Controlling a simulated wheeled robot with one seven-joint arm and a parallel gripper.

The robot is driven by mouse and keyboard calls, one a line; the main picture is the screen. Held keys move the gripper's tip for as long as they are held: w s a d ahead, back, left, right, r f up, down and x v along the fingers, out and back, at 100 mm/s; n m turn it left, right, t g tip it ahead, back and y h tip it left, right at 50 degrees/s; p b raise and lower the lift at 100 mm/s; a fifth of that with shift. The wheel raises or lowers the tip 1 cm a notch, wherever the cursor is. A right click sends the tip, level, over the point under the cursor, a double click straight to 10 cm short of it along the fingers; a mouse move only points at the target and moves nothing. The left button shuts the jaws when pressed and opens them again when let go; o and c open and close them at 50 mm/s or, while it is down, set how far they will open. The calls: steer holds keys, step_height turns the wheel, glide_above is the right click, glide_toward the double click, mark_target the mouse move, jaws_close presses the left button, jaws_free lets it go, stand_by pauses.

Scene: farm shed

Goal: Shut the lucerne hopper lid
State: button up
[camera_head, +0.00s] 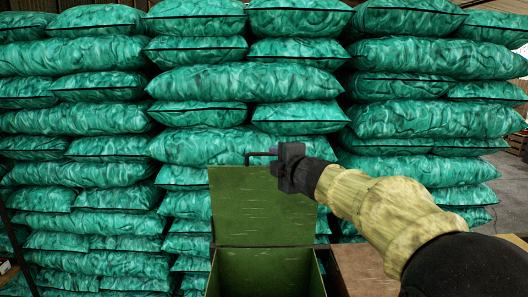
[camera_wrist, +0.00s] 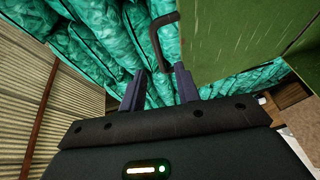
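The green hopper (camera_head: 262,268) stands at the lower middle of the head view, with its top open. Its green lid (camera_head: 255,212) stands raised at the back, close to upright; part of it also shows at the upper right of the wrist view (camera_wrist: 235,35). A dark bar handle (camera_head: 250,155) sticks up from the lid's top edge. It shows in the wrist view (camera_wrist: 156,42) just beyond my fingertips. My gripper (camera_head: 277,167) is at the lid's upper right corner, beside the handle. In the wrist view its two fingers (camera_wrist: 160,73) are apart, with the handle's end appearing between their tips. Contact cannot be told.
Teal sacks (camera_head: 245,85) are stacked in a high wall behind the hopper. A brown wooden box or board (camera_head: 365,270) is right of the hopper, under my arm. A corrugated wall (camera_wrist: 25,80) shows at the left of the wrist view. Open floor (camera_head: 490,200) lies at the right.

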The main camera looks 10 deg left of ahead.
mark_target(265, 155)
steer(key=p+x, duration=0.3)
steer(key=x, duration=0.5)
steer(key=shift+w, duration=0.1)
jaws_close()
